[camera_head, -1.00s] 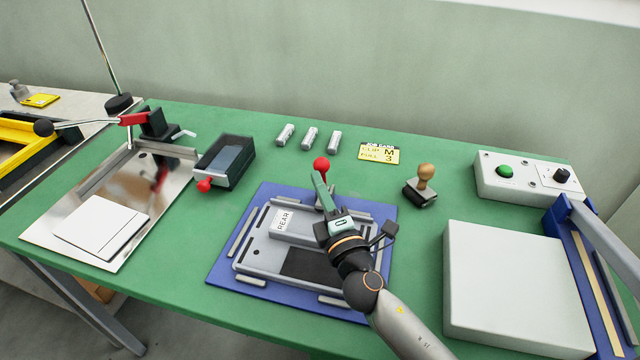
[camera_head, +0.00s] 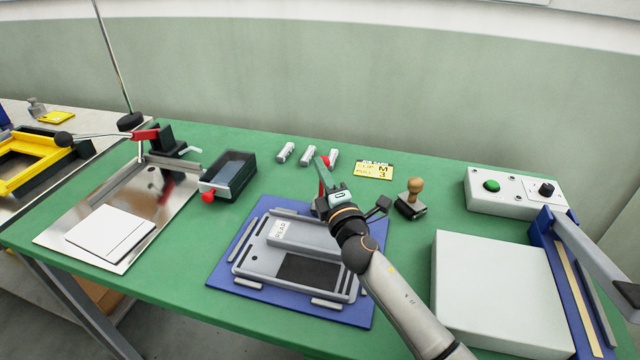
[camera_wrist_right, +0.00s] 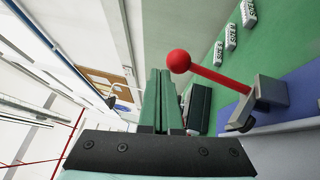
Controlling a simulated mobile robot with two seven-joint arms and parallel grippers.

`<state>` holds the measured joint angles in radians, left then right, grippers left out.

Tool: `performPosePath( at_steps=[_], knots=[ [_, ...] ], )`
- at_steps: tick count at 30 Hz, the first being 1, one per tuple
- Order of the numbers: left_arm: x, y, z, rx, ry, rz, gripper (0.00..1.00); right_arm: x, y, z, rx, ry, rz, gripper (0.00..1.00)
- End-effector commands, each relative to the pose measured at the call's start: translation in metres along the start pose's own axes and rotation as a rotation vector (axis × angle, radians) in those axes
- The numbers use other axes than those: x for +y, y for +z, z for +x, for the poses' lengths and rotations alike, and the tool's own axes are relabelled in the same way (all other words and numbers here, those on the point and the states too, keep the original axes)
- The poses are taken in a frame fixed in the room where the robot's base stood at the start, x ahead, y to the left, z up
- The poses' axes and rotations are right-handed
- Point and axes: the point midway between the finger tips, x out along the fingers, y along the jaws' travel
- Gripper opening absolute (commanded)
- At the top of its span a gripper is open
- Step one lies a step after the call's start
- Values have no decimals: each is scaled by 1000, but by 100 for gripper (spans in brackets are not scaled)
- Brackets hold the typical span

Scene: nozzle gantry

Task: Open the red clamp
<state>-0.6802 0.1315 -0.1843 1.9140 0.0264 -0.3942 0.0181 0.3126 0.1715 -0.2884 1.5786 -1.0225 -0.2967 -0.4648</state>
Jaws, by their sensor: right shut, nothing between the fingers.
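The red clamp has a red ball knob (camera_wrist_right: 180,61) on a red lever (camera_wrist_right: 220,78) rising from a grey bracket (camera_wrist_right: 262,98). The lever stands up and leans somewhat toward the back of the table. The clamp sits at the back of the grey fixture (camera_head: 250,272) on a blue plate (camera_head: 222,282). My right gripper's fingers (camera_wrist_right: 159,85) are shut and empty, close beside the knob; I cannot tell whether they touch it. My left gripper is out of view.
A dark bin (camera_head: 233,174) with a red knob stands left of the fixture. A stamp (camera_head: 412,200), white block (camera_head: 495,290) and button box (camera_head: 515,193) are on the right.

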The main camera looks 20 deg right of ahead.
Motion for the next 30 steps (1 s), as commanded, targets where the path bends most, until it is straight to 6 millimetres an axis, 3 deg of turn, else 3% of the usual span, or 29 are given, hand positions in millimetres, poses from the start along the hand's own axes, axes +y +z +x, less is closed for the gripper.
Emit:
performPosePath(
  at_steps=[9,18,30],
  knots=[
    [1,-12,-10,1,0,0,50,1,14,21,-2,-3,2,0],
    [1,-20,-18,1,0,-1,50,-5,24,36,-2,-120,77,0],
    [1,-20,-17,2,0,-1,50,-15,36,53,-1,-115,77,0]
  ],
)
